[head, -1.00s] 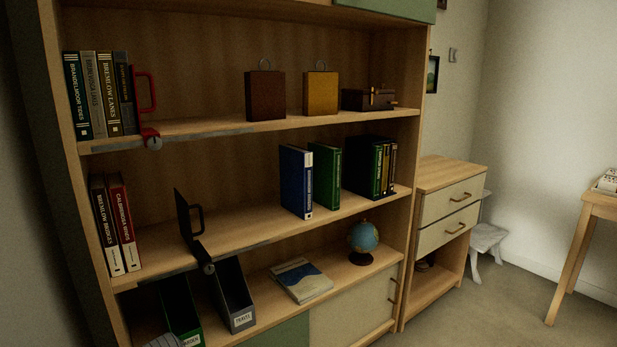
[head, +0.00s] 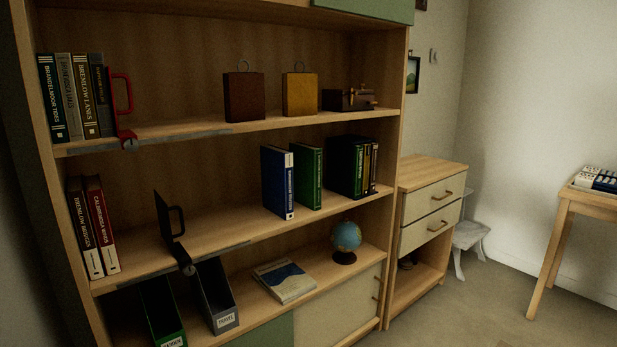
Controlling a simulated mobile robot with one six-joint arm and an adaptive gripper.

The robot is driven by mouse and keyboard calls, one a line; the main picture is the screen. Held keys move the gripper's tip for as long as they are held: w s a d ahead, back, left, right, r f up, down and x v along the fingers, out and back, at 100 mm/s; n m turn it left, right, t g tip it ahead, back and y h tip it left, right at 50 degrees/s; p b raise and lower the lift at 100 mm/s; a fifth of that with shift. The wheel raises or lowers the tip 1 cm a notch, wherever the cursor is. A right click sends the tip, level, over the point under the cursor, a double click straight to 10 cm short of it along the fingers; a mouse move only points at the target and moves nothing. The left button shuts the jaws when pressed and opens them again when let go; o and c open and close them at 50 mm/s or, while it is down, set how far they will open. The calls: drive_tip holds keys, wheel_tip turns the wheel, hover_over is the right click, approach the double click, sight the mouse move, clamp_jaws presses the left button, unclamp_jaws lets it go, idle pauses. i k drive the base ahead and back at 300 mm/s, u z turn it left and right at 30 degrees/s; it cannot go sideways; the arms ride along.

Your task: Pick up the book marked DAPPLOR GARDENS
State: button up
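No spine reads clearly as DAPPLOR GARDENS. On the top shelf at the left stand BRANDELMOOR TIDES (head: 53,98), a grey book (head: 70,97), BREMLOW LANES (head: 86,96) and a dark slate book (head: 102,98) whose small lettering I cannot read. On the middle shelf at the left are a dark BREMLOW book (head: 84,228) and a red book (head: 102,225). Further right stand a blue book (head: 277,182), a green book (head: 308,177) and a group of dark, green and yellow spines (head: 352,167), too small to read. My gripper is not in view.
A red bookend (head: 122,95) and a black bookend (head: 170,222) stand on rails at the shelf fronts. Magazine files (head: 215,297), a flat book (head: 284,281) and a globe (head: 346,240) occupy the lower shelf.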

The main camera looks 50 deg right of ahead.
sight(307, 159)
drive_tip(key=z, duration=0.05)
drive_tip(key=k, duration=1.7)
drive_tip(key=z, duration=1.1)
drive_tip(key=i, duration=1.2)
